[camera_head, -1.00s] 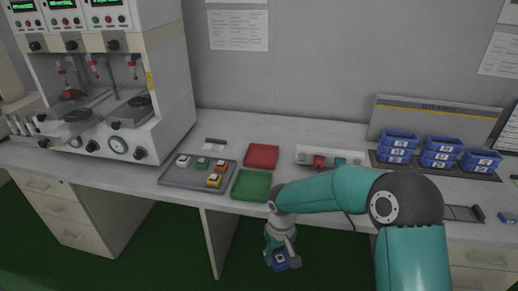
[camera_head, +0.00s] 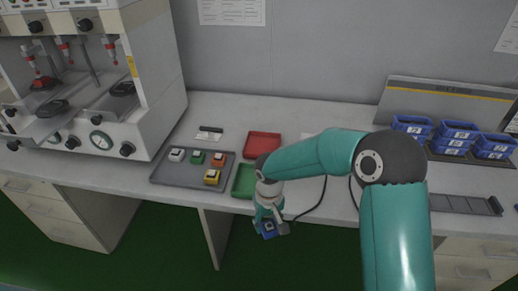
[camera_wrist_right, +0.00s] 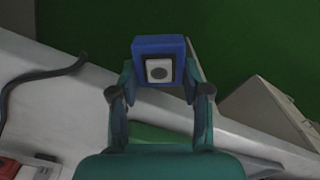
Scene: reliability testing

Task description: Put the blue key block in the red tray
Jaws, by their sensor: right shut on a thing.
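The blue key block (camera_head: 269,229) has a pale square key on top, and my right gripper (camera_head: 270,224) is shut on it. They are in front of the bench's front edge, over the green floor. In the right wrist view the blue key block (camera_wrist_right: 159,60) sits between the two fingertips of my right gripper (camera_wrist_right: 160,80). The red tray (camera_head: 263,145) lies flat on the bench, behind the green tray, and looks empty. My left gripper is not in view.
The green tray (camera_head: 243,181) is partly hidden by my right arm. A grey tray (camera_head: 165,178) to its left holds several key blocks. A test machine stands at the left, stacked blue bins (camera_head: 459,133) at the right. A dark cable (camera_head: 318,208) hangs at the bench edge.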

